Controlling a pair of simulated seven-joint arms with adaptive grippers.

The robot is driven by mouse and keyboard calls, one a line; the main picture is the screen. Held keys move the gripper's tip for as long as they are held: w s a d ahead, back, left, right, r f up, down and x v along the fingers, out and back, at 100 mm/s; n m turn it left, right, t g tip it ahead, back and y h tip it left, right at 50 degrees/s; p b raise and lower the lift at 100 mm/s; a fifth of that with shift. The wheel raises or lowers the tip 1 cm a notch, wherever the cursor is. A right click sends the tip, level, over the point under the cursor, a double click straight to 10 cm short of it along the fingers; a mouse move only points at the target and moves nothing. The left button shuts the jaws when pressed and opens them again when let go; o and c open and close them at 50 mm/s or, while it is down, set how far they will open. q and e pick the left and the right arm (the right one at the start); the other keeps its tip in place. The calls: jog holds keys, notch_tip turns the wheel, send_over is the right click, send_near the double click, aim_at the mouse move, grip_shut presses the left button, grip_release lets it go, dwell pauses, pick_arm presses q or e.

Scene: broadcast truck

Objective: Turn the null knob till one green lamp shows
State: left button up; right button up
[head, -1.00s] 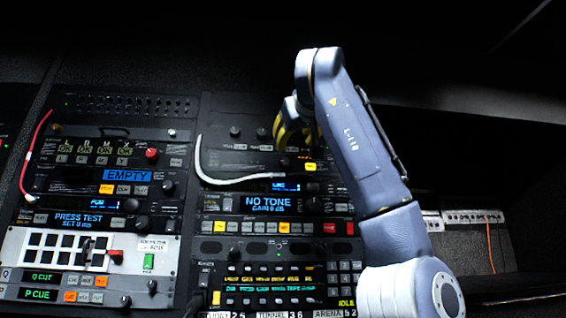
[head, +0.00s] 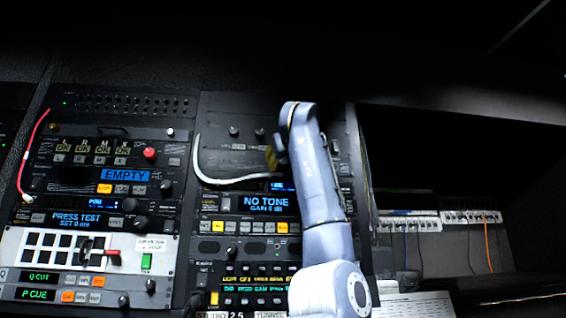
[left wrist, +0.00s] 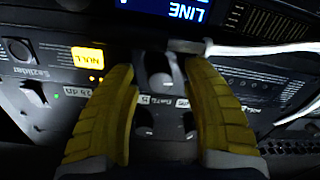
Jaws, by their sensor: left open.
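My left gripper (left wrist: 165,110) has two yellow ribbed fingers, spread open around dark knobs on the panel. In the head view, my left gripper (head: 272,158) is mostly hidden behind its own arm. A dark knob (left wrist: 160,75) sits between the fingers in the left wrist view, with a gap to each side; its label is not readable. A lit yellow button (left wrist: 87,58) reads NULL, upside down, left of the fingers. I cannot tell which knob is the null knob. My right gripper is not in view.
A white cable (head: 215,181) runs across the panel; its end (left wrist: 187,47) lies close past the fingertips. A blue display (left wrist: 165,8) reads LINE. A NO TONE display (head: 265,203) sits below. Left are panels with an EMPTY display (head: 124,175) and a red cable (head: 32,150).

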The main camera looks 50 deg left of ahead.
pick_arm(q)
jog(key=shift+w+a, duration=0.2)
jog(key=shift+a, duration=0.1)
grip_shut()
dwell(0.4)
